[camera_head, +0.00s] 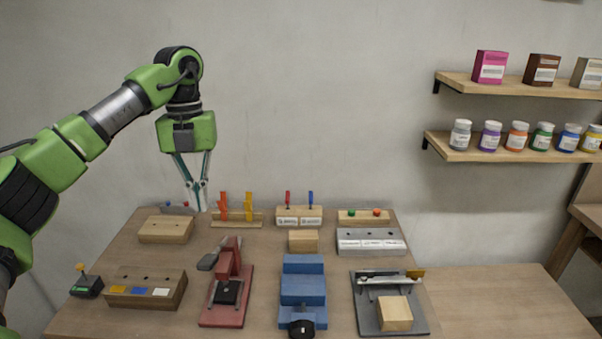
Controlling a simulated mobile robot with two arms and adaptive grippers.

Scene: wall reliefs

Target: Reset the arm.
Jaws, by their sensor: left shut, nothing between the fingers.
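My left gripper (198,208) hangs from the green arm at the left, pointing down. Its fingers are shut with nothing between them. The fingertips are over the back left of the wooden table (265,262), near a small block with blue and red knobs (178,209) and left of the stand with orange and yellow levers (236,212). Whether the tips touch anything cannot be told. My right gripper is not in view.
A red device (228,290), a blue stepped block (303,290) and a grey plate with a wooden block (394,312) stand at the front. A wooden block with coloured tiles (146,288) is front left. Shelves (515,150) with jars hang at the right. The table's right part is clear.

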